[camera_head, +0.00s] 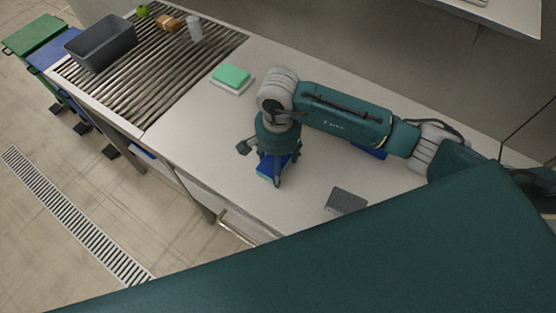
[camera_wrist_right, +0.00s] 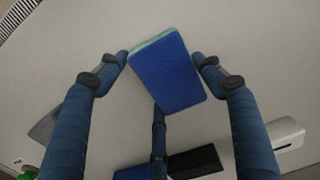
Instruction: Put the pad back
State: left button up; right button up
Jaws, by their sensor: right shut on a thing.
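A blue pad (camera_head: 266,168) with a thin green edge is between the fingers of my right gripper (camera_head: 277,178), low over the worktop. In the right wrist view the pad (camera_wrist_right: 168,72) sits tilted between the fingers of my right gripper (camera_wrist_right: 164,72), which is shut on it. Whether the pad touches the worktop is hard to tell. My left gripper is not in view.
On the worktop (camera_head: 200,135) are a green pad (camera_head: 232,75) on a white base, a grey flat piece (camera_head: 346,201) and a blue item (camera_head: 370,151) partly behind my arm. A roller conveyor (camera_head: 160,75) at upper left bears a grey crate (camera_head: 101,45).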

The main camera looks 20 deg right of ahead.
jog(key=shift+f+b, duration=0.2)
jog(key=shift+b, duration=0.1)
jog(key=o, duration=1)
jog(key=shift+r, duration=0.1)
jog(key=shift+r+p, duration=0.2)
jog(key=shift+p, duration=0.1)
jog(key=shift+w+r+b, duration=0.1)
jog(key=shift+r+b, duration=0.15)
jog(key=shift+b, duration=0.05)
notch_tip(320, 180, up, 11)
jog(key=b, duration=0.3)
jog(key=shift+r, duration=0.2)
